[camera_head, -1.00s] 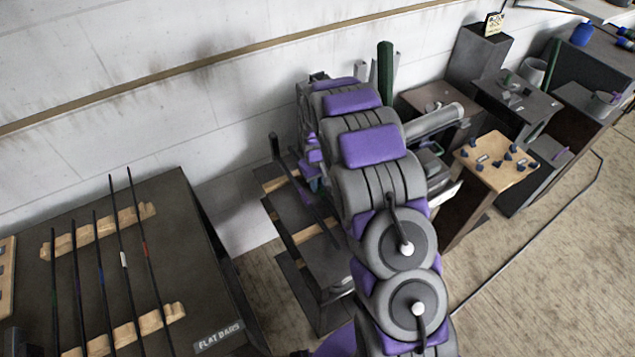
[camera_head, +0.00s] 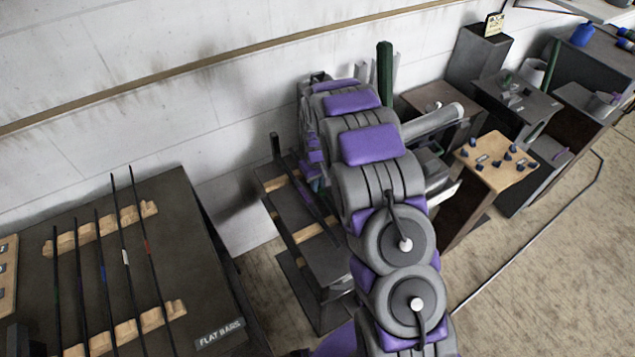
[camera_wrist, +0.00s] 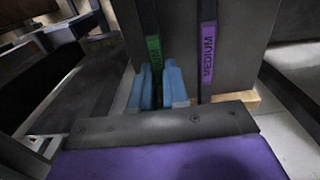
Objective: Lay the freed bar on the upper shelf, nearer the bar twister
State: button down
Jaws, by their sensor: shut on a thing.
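The shelf unit (camera_head: 325,263) stands behind my arm in the head view, with pale wooden strips across its upper shelf (camera_head: 290,205). A dark bar with a purple stretch (camera_head: 316,204) lies slantwise over these strips. In the wrist view this bar's purple label (camera_wrist: 208,50) reads MEDIUM. My gripper (camera_wrist: 160,85) has blue fingers shut on a dark bar with a green label (camera_wrist: 153,50), left of the purple-labelled bar. I cannot tell whether the held bar touches the shelf, or which object is the bar twister.
A FLAT BARS table (camera_head: 205,270) at left carries several thin bars on wooden rests. A green post (camera_head: 385,75) rises behind my arm. A wooden-topped stand (camera_head: 495,160) with small dark pegs and other dark cabinets stand at right. Floor is clear at lower right.

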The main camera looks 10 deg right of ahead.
jog(key=shift+s+f, duration=0.35)
jog(key=shift+f, duration=0.2)
jog(key=c, duration=1.4)
grip_release()
jog(key=shift+w, duration=0.1)
jog(key=shift+c, duration=0.2)
jog(key=shift+o, duration=0.6)
jog(key=shift+w+f, duration=0.1)
jog(key=shift+w, duration=0.05)
jog(key=shift+o, duration=1.4)
jog(key=shift+r, duration=0.2)
jog(key=shift+r, duration=0.1)
notch_tip(320, 180, up, 17)
jog(key=p, duration=0.3)
jog(key=shift+w, duration=0.15)
